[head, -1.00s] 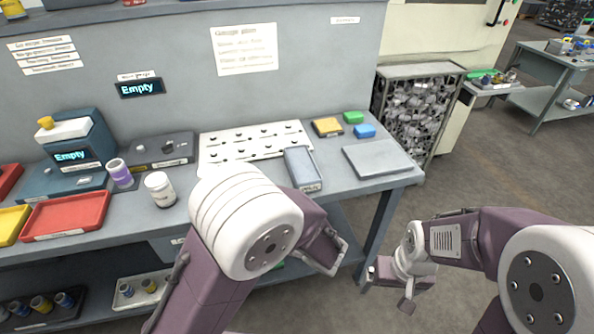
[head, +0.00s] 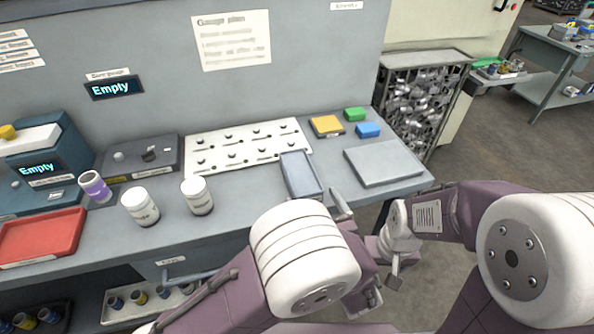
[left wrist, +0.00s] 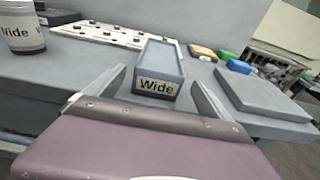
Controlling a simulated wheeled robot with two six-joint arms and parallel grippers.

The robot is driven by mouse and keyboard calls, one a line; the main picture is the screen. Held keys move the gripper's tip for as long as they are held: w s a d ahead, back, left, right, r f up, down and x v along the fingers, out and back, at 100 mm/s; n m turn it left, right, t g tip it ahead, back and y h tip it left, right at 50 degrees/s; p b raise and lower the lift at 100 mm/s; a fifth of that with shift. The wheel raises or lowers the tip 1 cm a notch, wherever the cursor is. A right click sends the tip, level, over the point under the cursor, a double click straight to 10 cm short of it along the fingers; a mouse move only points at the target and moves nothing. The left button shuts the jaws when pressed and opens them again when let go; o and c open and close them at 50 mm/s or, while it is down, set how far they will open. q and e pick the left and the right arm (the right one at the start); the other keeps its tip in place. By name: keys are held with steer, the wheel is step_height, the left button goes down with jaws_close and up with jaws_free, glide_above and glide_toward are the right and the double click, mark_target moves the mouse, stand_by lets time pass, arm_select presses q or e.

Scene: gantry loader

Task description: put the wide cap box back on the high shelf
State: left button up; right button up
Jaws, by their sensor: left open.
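The wide cap box (head: 301,174) is a long grey box lying on the bench beside the white gauge plate. In the left wrist view the label "Wide" shows on the near end of the box (left wrist: 157,86). My left gripper (left wrist: 157,78) is open and empty. Its two fingers stand either side of the box's near end, and I cannot tell how far they overlap it. In the head view my left wrist hides most of this gripper. My right gripper (head: 393,266) hangs off the bench's right side, partly hidden behind my left arm. I cannot make out the high shelf.
A white plate with pegs (head: 245,147) lies left of the box. A grey slab (head: 384,163) and yellow, green and blue blocks (head: 368,130) lie right.

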mark_target(302, 181)
arm_select(q)
steer(key=x, duration=0.3)
steer(key=shift+w+a+f, duration=0.1)
steer(key=shift+w+a, duration=0.1)
steer(key=shift+w, duration=0.25)
steer(key=x, duration=0.4)
steer(key=shift+w+a+f+b, duration=0.2)
steer(key=shift+w+b, duration=0.1)
steer(key=shift+b, duration=0.1)
steer(key=shift+s+r, duration=0.1)
steer(key=c, duration=1.9)
step_height(302, 181, up, 10)
steer(key=shift+p, duration=1.15)
